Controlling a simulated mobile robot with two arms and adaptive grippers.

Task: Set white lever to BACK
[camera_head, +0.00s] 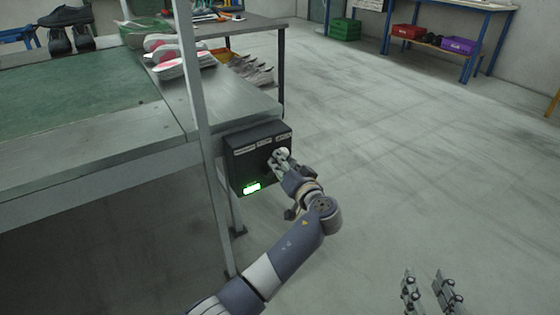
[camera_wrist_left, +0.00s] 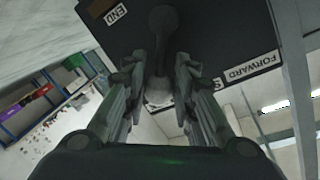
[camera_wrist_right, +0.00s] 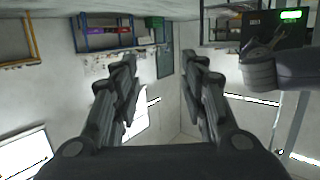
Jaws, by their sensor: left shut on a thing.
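The black control box (camera_head: 258,160) is fixed to the side of the conveyor table and has a lit green display. My left gripper (camera_head: 283,160) is at its right part, below the rightmost label, with a pale knob (camera_head: 286,151) at the fingertips. In the left wrist view, the lever's dark arm (camera_wrist_left: 164,45) runs from its round base down between the fingers of my left gripper (camera_wrist_left: 160,72); its whitish knob (camera_wrist_left: 158,97) shows there. The lever points away from the FORWARD label (camera_wrist_left: 252,68). My right gripper (camera_head: 427,285) is open and empty (camera_wrist_right: 158,65).
The conveyor table (camera_head: 235,103) with a metal post (camera_head: 196,90) stands left of the box. Shoes (camera_head: 180,65) lie on its far end. A rack with a red crate (camera_head: 408,31) and a purple crate (camera_head: 458,45) stands far off. The floor to the right is clear.

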